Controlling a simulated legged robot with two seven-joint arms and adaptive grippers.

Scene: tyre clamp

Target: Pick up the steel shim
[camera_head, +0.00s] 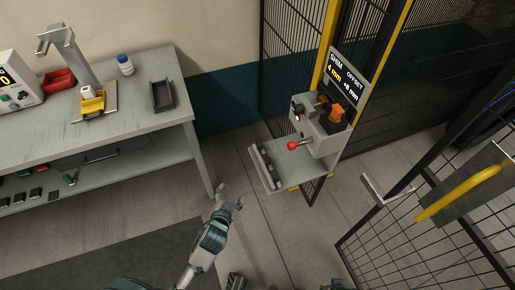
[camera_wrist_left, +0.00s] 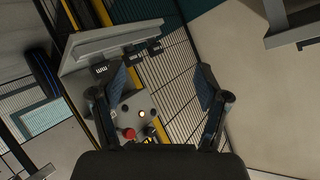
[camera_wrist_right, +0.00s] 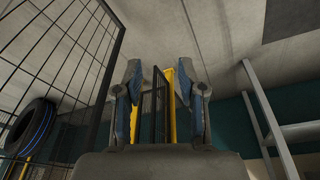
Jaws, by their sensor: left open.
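A steel shim cannot be told for sure. In the left wrist view, dark tabs marked "mm" (camera_wrist_left: 103,69) show along a grey ledge (camera_wrist_left: 110,43). My left gripper (camera_head: 231,196) is open and empty, left of and below the shelf, apart from it. My right gripper (camera_wrist_right: 160,75) is open and empty in its wrist view, pointing towards the fence.
The station has a red knob (camera_head: 293,145) and an orange part (camera_head: 336,112). The workbench (camera_head: 130,130) at left carries a black tray (camera_head: 163,96), a red bin (camera_head: 59,80) and a white bottle (camera_head: 125,65). A mesh gate with a yellow handle (camera_head: 470,188) stands at right. Open floor lies between.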

